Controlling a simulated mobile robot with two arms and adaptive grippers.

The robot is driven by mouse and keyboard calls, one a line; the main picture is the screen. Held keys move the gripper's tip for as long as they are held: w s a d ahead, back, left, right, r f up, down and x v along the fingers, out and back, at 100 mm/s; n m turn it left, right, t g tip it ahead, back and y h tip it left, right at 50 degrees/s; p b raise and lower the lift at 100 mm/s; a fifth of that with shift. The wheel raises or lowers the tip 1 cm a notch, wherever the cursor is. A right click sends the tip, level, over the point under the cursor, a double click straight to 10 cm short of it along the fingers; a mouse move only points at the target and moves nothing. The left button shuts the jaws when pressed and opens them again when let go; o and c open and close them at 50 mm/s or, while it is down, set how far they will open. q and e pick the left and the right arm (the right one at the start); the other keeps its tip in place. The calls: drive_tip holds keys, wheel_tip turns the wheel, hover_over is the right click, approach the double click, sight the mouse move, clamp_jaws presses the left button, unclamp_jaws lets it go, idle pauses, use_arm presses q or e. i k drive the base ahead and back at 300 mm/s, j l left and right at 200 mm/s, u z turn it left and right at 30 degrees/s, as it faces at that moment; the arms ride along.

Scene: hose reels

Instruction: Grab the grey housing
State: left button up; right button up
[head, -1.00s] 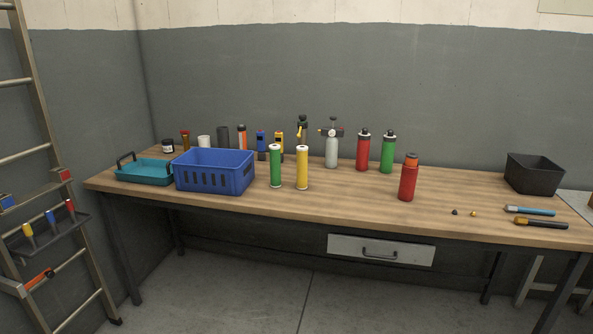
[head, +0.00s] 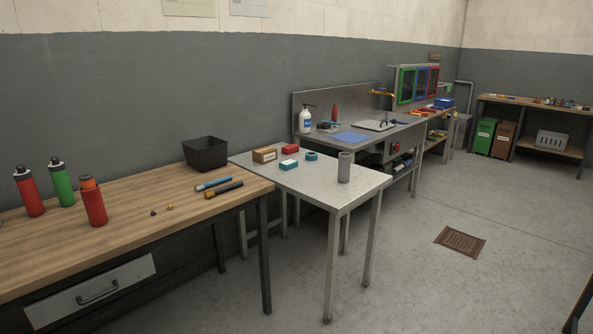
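A grey cylinder, which looks like the grey housing (head: 344,167), stands upright on the light grey metal table (head: 330,190) in the head view. It is near the table's right front part, apart from the other items there. Neither of my grippers shows in the head view, so I cannot see whether they are open or shut.
A wooden workbench (head: 130,213) with red and green bottles and a black bin (head: 205,153) is at the left. A small brown box (head: 264,154) and red and teal items sit behind the cylinder. A sink counter (head: 378,127) stands beyond.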

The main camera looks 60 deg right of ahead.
sight(343, 158)
drive_tip(key=z, duration=2.25)
drive_tip(key=i+l+u, duration=0.15)
drive_tip(key=u, duration=0.4)
drive_tip(key=i+l+u, duration=0.1)
drive_tip(key=l, duration=0.3)
drive_tip(key=i+l+u, duration=0.15)
drive_tip(key=l, duration=0.25)
drive_tip(key=i+l+u, duration=0.1)
drive_tip(key=i+l, duration=0.15)
drive_tip(key=l, duration=0.15)
drive_tip(key=i+l+u, duration=0.1)
drive_tip(key=l, duration=0.3)
drive_tip(key=i+l+u, duration=0.15)
drive_tip(key=l, duration=0.3)
